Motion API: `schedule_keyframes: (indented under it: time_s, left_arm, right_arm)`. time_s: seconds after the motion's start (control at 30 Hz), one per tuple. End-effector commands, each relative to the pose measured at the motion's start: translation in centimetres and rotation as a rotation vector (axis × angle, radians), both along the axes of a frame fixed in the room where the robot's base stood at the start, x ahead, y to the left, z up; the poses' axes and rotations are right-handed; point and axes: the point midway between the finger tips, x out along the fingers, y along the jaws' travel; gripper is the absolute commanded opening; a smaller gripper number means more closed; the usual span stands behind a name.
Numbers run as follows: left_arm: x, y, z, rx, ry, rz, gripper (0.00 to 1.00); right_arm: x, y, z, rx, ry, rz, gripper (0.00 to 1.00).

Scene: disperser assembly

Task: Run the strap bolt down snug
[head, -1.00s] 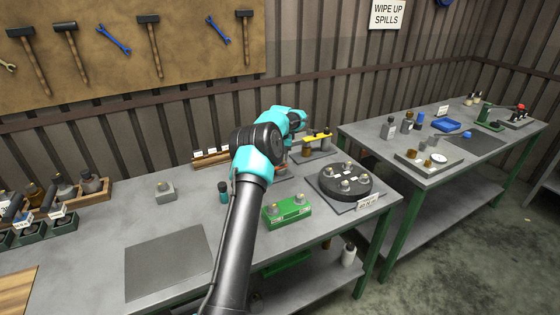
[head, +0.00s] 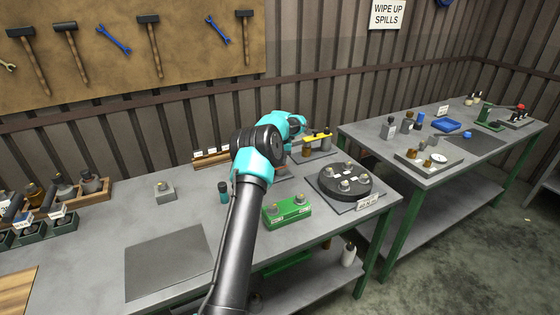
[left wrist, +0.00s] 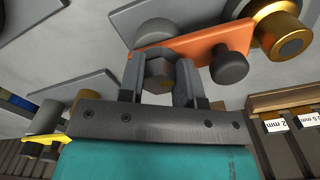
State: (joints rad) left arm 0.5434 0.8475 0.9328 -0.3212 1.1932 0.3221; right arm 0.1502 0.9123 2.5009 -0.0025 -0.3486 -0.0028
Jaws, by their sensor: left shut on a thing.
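The strap bolt (left wrist: 160,72) shows a dark hex head in the left wrist view. My left gripper (left wrist: 159,64) is shut on that head, with one finger on each side. The orange strap (left wrist: 195,45) runs just beyond the bolt, with a dark round knob (left wrist: 230,67) near its right end. A brass cylinder (left wrist: 284,32) stands beside that end. A grey round part (left wrist: 157,31) lies behind the strap. How far the bolt is seated cannot be seen. In the head view my own arm hides the fingers and most of the strap. My right gripper is not in view.
A green block (head: 287,212) and a black round fixture (head: 345,182) stand right of my arm. A yellow-topped piece (head: 317,137) stands behind. A small teal-capped bottle (head: 223,192) stands left of my arm. A bare grey mat (head: 165,262) lies at front left.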

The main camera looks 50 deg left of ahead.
Motion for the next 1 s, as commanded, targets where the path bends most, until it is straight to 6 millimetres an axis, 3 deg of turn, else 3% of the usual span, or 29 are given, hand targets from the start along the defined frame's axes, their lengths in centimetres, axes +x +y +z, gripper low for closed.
schedule_keyframes:
  time_s: [0.47,1.0]
  left_arm:
    - [-0.07,0.1,0.09,0.001,-0.001,-0.141,0.08]
    - [-0.18,0.43,0.14,0.001,-0.002,-0.611,0.08]
  right_arm:
    - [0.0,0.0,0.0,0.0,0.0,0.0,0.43]
    - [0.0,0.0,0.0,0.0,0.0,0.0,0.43]
